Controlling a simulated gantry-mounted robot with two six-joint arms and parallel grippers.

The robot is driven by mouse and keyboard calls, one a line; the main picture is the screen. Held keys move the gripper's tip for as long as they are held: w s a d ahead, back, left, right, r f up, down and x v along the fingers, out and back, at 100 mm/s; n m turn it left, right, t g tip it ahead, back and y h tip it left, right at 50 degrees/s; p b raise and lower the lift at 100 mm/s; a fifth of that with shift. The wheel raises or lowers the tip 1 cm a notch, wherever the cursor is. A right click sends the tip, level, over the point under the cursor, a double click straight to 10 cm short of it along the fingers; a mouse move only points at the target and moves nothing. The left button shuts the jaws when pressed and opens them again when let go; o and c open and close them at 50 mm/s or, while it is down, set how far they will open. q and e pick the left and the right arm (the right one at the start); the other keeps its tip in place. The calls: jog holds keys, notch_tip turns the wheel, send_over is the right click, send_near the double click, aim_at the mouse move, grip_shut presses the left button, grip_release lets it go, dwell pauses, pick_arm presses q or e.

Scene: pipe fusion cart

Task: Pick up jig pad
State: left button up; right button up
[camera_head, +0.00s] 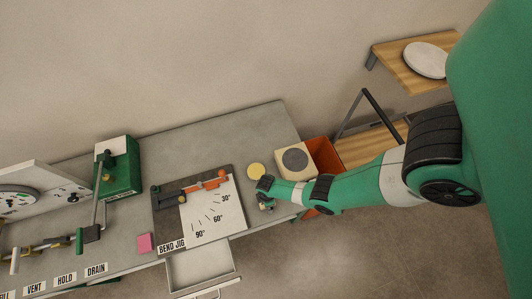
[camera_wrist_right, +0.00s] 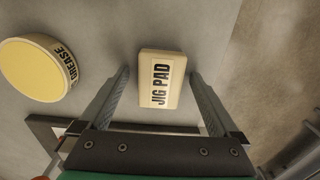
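The jig pad (camera_wrist_right: 174,95) is a small cream block with a black "JIG PAD" label, lying on the grey bench top in the right wrist view. My right gripper (camera_wrist_right: 160,76) is open, with one finger on either side of the pad and a gap visible on both sides. In the head view my right gripper (camera_head: 265,192) is over the bench's right end and mostly hides the pad. How high the fingertips are above the bench is hard to tell. My left gripper is not in view.
A yellow grease tin (camera_head: 256,170) stands beside the right gripper. A cream box with a dark disc (camera_head: 295,160) and an orange bin (camera_head: 326,158) are to the right. The bend jig (camera_head: 212,218) lies left, above an open drawer (camera_head: 200,268). A pink block (camera_head: 145,243) is farther left.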

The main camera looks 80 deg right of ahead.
jog(key=c, duration=1.4)
jog(key=shift+r, duration=0.15)
